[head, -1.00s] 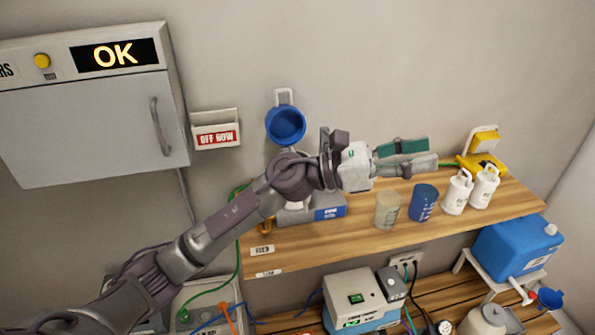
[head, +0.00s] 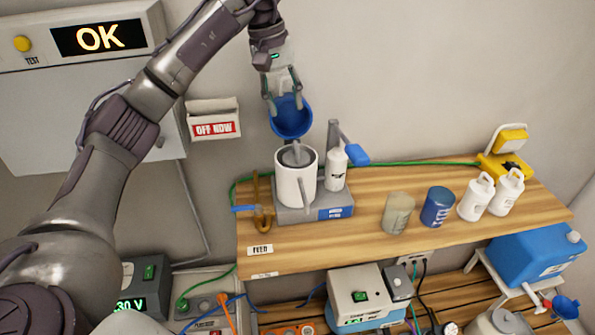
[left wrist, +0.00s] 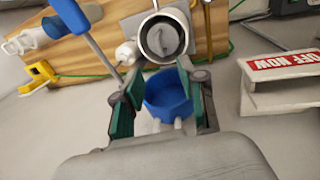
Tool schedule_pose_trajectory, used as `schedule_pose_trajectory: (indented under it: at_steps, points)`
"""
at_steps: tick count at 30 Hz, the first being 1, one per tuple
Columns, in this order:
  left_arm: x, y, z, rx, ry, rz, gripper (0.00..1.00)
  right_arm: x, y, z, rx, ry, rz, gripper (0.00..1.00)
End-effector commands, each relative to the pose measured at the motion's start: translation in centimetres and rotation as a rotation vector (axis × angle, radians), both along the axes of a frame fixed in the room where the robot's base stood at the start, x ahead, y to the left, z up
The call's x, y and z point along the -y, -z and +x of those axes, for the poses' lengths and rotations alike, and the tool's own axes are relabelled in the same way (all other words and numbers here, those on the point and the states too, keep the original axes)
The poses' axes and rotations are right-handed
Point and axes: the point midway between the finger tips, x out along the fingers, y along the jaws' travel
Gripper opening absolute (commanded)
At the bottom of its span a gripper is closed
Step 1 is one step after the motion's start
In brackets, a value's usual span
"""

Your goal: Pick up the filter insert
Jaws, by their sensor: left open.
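A grey insert with an upright handle (head: 297,152), which looks like the filter insert, sits in the mouth of a white canister (head: 296,185) on the shelf. In the left wrist view the grey insert (left wrist: 161,40) shows beyond my fingers, inside the canister's rim. My left gripper (head: 284,103) is open and points down, above and behind the canister. A blue cup (head: 291,120) at the wall overlaps its fingertips; in the left wrist view it (left wrist: 168,98) shows between the open fingers (left wrist: 162,90). I cannot tell whether they touch it. The right gripper is not in view.
A white bottle (head: 335,170) and a blue-ended lever (head: 356,154) stand close right of the canister. A clear beaker (head: 397,213), a blue beaker (head: 437,206) and white bottles are farther right. An OFF NOW holder (head: 213,120) is on the wall at left.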

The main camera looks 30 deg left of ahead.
Motion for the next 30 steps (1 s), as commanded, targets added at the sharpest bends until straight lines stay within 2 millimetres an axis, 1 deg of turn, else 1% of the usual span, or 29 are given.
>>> schedule_pose_trajectory:
  at_steps: [1, 3, 6, 11, 14, 18, 21, 25, 30]
  points:
    - [0.2, 1.1, 0.1, -0.004, 0.001, 0.0, 0.41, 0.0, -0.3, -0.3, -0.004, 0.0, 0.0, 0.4]
    - [0.4, 2.4, 0.2, -0.003, 0.001, -0.001, 0.41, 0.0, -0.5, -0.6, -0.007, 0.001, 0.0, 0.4]
    - [0.7, 3.9, 0.5, -0.002, 0.0, -0.001, 0.41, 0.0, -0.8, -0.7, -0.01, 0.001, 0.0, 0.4]
    - [0.9, 5.1, 0.6, 0.0, 0.0, -0.002, 0.41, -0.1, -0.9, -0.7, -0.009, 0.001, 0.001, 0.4]
    - [0.9, 5.8, 0.7, -0.002, 0.0, -0.002, 0.41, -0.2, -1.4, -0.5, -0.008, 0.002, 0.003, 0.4]
    - [1.1, 7.8, 1.1, -0.004, 0.0, -0.003, 0.41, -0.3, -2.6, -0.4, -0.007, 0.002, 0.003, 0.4]
    - [1.3, 9.3, 1.3, -0.002, 0.001, -0.003, 0.41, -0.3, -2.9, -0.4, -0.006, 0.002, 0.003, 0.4]
    - [1.4, 10.2, 1.4, 0.0, 0.001, -0.003, 0.41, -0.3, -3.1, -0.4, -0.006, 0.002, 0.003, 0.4]
    - [1.4, 10.3, 1.4, 0.002, 0.0, -0.004, 0.41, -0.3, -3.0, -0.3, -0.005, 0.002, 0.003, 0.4]
